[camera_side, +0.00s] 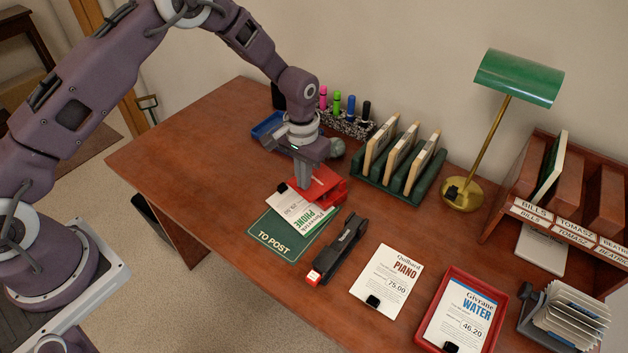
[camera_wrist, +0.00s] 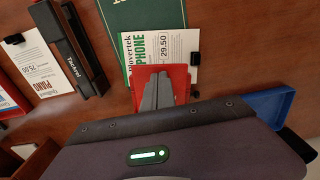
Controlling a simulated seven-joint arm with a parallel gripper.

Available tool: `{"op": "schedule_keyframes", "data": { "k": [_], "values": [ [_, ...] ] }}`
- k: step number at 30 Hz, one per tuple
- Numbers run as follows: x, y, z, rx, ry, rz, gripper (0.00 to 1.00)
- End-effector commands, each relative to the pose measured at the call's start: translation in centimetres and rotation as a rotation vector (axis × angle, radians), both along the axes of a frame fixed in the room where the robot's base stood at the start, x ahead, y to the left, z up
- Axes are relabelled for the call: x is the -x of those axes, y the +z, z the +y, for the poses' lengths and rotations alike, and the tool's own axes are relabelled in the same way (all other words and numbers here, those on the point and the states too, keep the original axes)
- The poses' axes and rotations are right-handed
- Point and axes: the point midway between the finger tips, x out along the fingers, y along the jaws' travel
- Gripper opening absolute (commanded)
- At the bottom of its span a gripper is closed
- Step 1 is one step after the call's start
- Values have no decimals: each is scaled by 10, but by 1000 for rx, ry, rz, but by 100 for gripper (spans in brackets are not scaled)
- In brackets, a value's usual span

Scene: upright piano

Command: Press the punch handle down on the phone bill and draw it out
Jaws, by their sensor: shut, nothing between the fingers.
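The red hole punch (camera_side: 326,185) stands on the desk with the phone bill (camera_side: 301,210) at its front edge. The bill lies partly over the green TO POST mat (camera_side: 268,238) and has a black clip on it. In the wrist view the phone bill (camera_wrist: 160,52) runs up to the red punch (camera_wrist: 178,73), and the mat (camera_wrist: 150,12) shows beyond it. My gripper (camera_side: 305,186) is shut and empty, pointing down at the top of the punch handle. In the wrist view my fingers (camera_wrist: 160,92) overlap the punch and hide part of it. I cannot tell whether they touch it.
A black stapler (camera_side: 341,247) lies right of the mat, then the piano bill (camera_side: 387,280) and a red tray (camera_side: 496,289) with the water bill (camera_side: 460,315). Behind stand a green rack (camera_side: 394,188), a pen holder (camera_side: 346,124) and a lamp (camera_side: 495,120).

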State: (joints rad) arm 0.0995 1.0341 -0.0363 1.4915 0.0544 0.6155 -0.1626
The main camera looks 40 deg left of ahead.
Motion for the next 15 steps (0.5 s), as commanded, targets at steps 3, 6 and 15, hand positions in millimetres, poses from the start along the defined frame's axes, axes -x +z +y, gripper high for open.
{"op": "schedule_keyframes", "data": {
  "k": [3, 6, 15],
  "values": [
    [0, 13, 0, 0, 0, 0, 0],
    [0, 24, 0, 0, 0, -1, 0],
    [0, 55, 0, 0, 0, -1, 0]
  ]
}}
